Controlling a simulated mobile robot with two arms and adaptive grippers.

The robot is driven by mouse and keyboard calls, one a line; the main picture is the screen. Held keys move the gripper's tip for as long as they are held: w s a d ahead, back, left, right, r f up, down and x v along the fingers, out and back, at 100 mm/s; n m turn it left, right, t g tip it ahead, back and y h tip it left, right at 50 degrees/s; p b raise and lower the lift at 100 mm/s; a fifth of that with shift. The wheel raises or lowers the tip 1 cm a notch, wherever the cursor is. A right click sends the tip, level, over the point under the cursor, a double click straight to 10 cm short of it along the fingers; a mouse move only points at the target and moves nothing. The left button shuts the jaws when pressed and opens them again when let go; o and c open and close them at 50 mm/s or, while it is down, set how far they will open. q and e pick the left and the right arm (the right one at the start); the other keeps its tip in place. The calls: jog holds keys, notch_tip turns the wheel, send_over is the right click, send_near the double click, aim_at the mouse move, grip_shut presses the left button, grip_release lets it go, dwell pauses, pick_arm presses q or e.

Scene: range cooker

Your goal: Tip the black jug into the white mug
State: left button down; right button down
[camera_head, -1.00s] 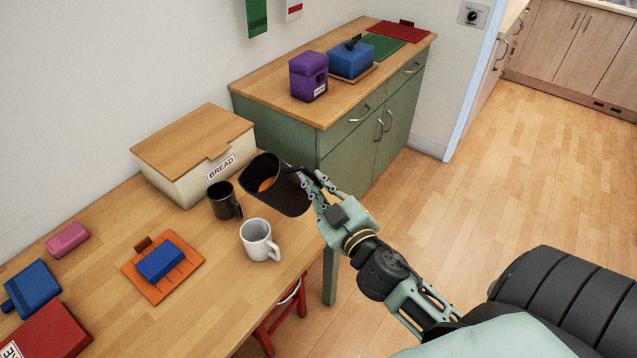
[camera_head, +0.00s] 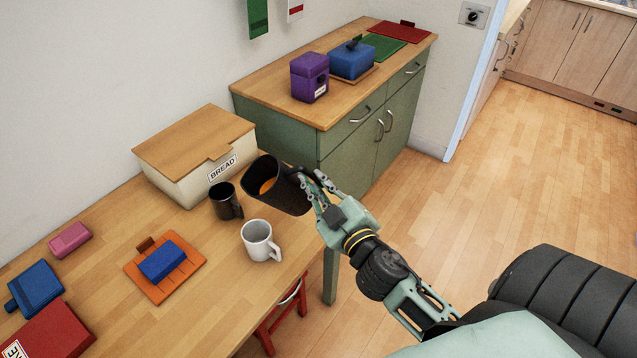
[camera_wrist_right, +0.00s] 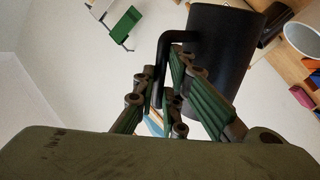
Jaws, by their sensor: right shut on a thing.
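The black jug (camera_head: 284,196) is held in the air, tilted with its open mouth facing left, and orange contents show inside. My right gripper (camera_head: 312,190) is shut on its handle. In the right wrist view the jug (camera_wrist_right: 222,55) and its handle show between the fingers of my right gripper (camera_wrist_right: 172,95). The white mug (camera_head: 257,241) stands upright on the table, just below and left of the jug and apart from it. The white mug's rim also shows in the right wrist view (camera_wrist_right: 302,42). My left gripper is not in view.
A black mug (camera_head: 226,203) stands close left of the jug, in front of the bread bin (camera_head: 190,182). A blue block (camera_head: 160,260) lies on an orange board (camera_head: 186,283). The table's front right is clear. A green cabinet (camera_head: 345,150) stands behind.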

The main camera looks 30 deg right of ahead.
jog(key=shift+r, duration=0.25)
jog(key=shift+a+r+n+p, duration=0.15)
jog(key=shift+r+n+p, duration=0.1)
jog(key=shift+n+p, duration=0.2)
jog(key=shift+a+r+n+p, duration=0.15)
jog(key=shift+r+n+p, duration=0.1)
jog(key=shift+n+p, duration=0.1)
dwell(0.9)
jog(key=shift+w+a+r+n, duration=0.1)
jog(key=shift+a+r+n, duration=0.05)
jog(key=shift+n, duration=0.25)
jog(key=shift+a+r+n+p, duration=0.1)
jog(key=shift+a+n+p, duration=0.05)
jog(key=shift+n+p, duration=0.15)
dwell(0.8)
jog(key=shift+a, duration=0.1)
jog(key=shift+a+r+n, duration=0.1)
jog(key=shift+a+n, duration=0.05)
jog(key=shift+n, duration=0.25)
jog(key=shift+a, duration=0.15)
dwell(0.8)
